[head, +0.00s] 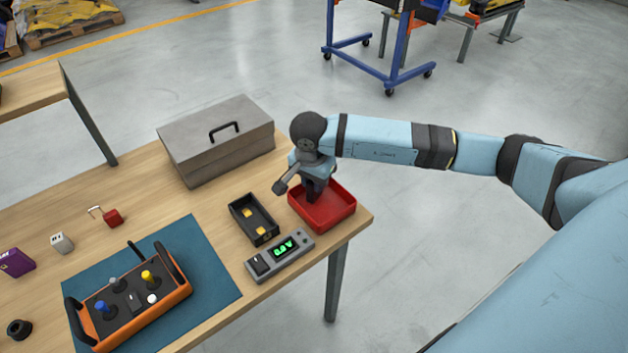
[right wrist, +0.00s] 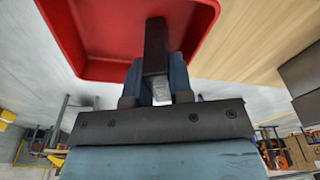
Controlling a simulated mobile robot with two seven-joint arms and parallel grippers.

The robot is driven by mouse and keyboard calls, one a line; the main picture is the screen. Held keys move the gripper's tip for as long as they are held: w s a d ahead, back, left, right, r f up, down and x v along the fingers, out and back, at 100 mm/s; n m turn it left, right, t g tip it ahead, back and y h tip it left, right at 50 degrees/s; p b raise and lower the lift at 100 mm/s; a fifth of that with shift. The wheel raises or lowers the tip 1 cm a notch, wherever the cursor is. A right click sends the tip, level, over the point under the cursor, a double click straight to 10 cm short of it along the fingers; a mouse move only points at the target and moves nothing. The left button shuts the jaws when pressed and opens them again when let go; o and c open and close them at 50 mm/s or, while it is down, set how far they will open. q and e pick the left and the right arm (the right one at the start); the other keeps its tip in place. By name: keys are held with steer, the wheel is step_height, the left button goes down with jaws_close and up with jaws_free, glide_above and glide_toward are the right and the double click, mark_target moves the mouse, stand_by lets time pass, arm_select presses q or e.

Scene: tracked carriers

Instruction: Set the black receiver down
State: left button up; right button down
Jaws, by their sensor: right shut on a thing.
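My right gripper (head: 317,190) points down over the red tray (head: 335,217) near the table's right end. In the right wrist view, my right gripper (right wrist: 158,85) is shut on the black receiver (right wrist: 156,45), a narrow dark block held between two blue fingers. The receiver lies against the inside of the red tray (right wrist: 95,68) in that view; I cannot tell whether it touches the tray floor. In the head view the gripper and wrist mostly hide the receiver. My left gripper is not in view.
Left of the red tray are a black bin (head: 239,222) with yellow blocks and a grey meter (head: 263,263) with a green display. A grey toolbox (head: 190,150) stands behind. An orange remote control (head: 150,310) lies on a teal mat (head: 215,275). The table edge is close right.

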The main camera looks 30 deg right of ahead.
mark_target(311, 182)
steer(key=shift+f, duration=0.1)
steer(key=shift+f, duration=0.15)
steer(key=c, duration=1)
jaws_free()
steer(key=shift+r, duration=0.4)
steer(key=r, duration=0.3)
steer(key=a+r, duration=0.1)
steer(key=r, duration=0.7)
steer(key=shift+s+a+r, duration=0.15)
steer(key=shift+s+r, duration=0.1)
steer(key=shift+s, duration=0.05)
